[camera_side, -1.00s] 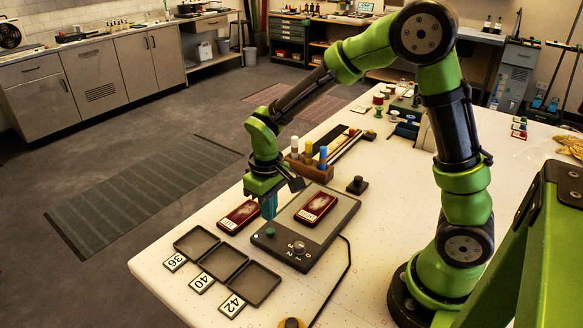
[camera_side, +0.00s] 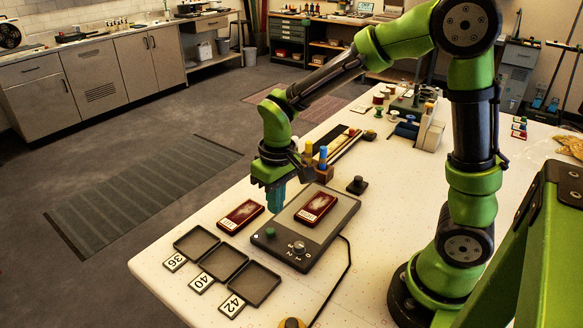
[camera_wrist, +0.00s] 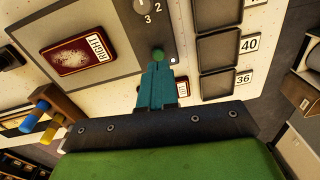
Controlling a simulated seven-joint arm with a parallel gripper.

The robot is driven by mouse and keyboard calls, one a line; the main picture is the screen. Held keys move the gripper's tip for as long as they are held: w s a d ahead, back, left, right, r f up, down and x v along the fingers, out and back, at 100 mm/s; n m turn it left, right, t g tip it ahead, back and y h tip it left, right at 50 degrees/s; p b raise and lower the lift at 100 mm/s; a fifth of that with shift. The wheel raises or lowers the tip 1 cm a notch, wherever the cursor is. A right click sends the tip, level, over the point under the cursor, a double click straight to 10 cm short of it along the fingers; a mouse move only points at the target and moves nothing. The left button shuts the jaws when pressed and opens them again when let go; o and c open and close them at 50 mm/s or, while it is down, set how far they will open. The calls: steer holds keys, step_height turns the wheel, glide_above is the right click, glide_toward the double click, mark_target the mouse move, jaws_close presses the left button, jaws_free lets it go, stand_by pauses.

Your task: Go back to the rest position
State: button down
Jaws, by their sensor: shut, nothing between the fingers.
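My gripper (camera_side: 275,197) is shut and empty. In the side view its teal fingers point down above the table, near the left edge of a dark grey device (camera_side: 262,238). In the wrist view the closed fingers (camera_wrist: 157,80) show at the centre, with the device's green button (camera_wrist: 157,54) just beyond their tips. A dark red box (camera_side: 318,207) lies on the device's light plate; in the wrist view this box (camera_wrist: 77,56) bears a label reading RIGHT. A second dark red box (camera_side: 241,215) lies on the table left of the device, mostly hidden by my fingers in the wrist view.
Three empty black trays (camera_side: 223,262) marked 36, 40 and 42 sit at the front left. A wooden marker holder (camera_side: 323,172) stands close behind my gripper. A black knob (camera_side: 357,185) is right of it. A cable runs from the device.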

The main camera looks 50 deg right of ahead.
steer(key=s+d+r+m+t+y, duration=0.1)
steer(key=s+r+m+t, duration=0.2)
steer(key=s+r+t, duration=0.3)
steer(key=s+r, duration=0.5)
steer(key=r, duration=0.2)
steer(key=shift+d+t+y, duration=0.25)
steer(key=shift+t+y, duration=0.05)
steer(key=shift+t, duration=0.1)
steer(key=shift+r, duration=0.1)
